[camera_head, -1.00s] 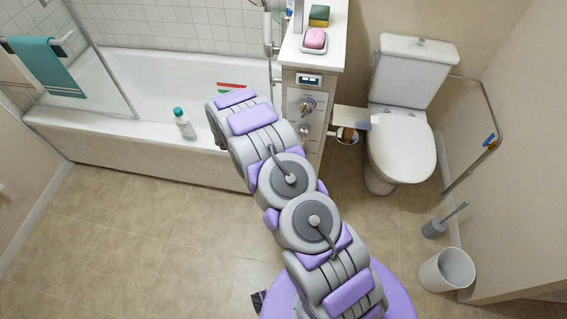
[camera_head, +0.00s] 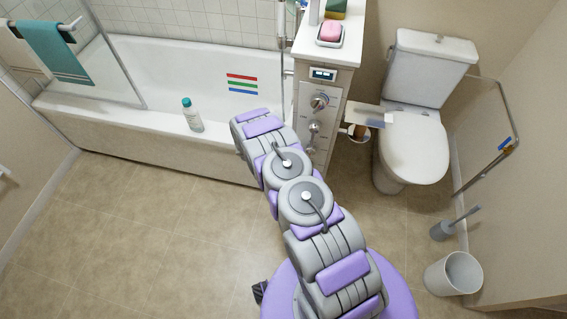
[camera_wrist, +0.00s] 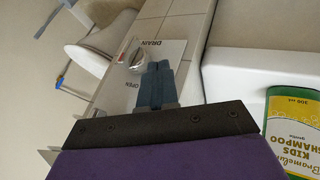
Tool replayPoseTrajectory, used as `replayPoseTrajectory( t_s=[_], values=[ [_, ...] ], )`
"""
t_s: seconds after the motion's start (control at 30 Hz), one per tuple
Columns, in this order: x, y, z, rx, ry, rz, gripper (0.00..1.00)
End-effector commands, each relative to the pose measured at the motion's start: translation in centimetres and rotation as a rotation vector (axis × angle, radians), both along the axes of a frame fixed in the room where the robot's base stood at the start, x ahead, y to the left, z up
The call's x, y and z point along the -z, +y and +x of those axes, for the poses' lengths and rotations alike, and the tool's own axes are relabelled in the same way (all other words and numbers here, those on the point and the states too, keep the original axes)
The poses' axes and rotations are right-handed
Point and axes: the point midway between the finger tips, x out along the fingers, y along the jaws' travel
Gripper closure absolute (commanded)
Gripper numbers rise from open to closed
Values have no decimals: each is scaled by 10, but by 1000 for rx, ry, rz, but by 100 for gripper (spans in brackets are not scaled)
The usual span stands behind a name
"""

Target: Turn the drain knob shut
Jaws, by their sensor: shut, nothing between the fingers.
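The drain knob (camera_wrist: 138,57) is a silver knob on a pale plate marked DRAIN and OPEN in the wrist view. My gripper (camera_wrist: 158,66) is shut and empty, its dark blue fingertips in front of the plate just beside the knob. Whether they touch it I cannot tell; the fingers cover part of the plate. In the head view my arm hides the gripper. A white wall panel (camera_head: 332,98) there carries several silver knobs, and I cannot tell which one is the drain knob.
A toilet (camera_head: 412,150) and a paper holder (camera_head: 357,132) are right of the panel. The floor at left is clear.

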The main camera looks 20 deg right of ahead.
Motion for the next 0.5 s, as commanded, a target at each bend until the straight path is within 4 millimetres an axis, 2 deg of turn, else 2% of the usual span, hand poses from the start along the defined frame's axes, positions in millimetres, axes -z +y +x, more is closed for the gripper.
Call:
replayPoseTrajectory(
  t_s=[0.13,0.5],
  values=[
    [18,-14,0,1,2,-1,100],
    [14,-41,-19,0,0,-3,100]
  ],
)
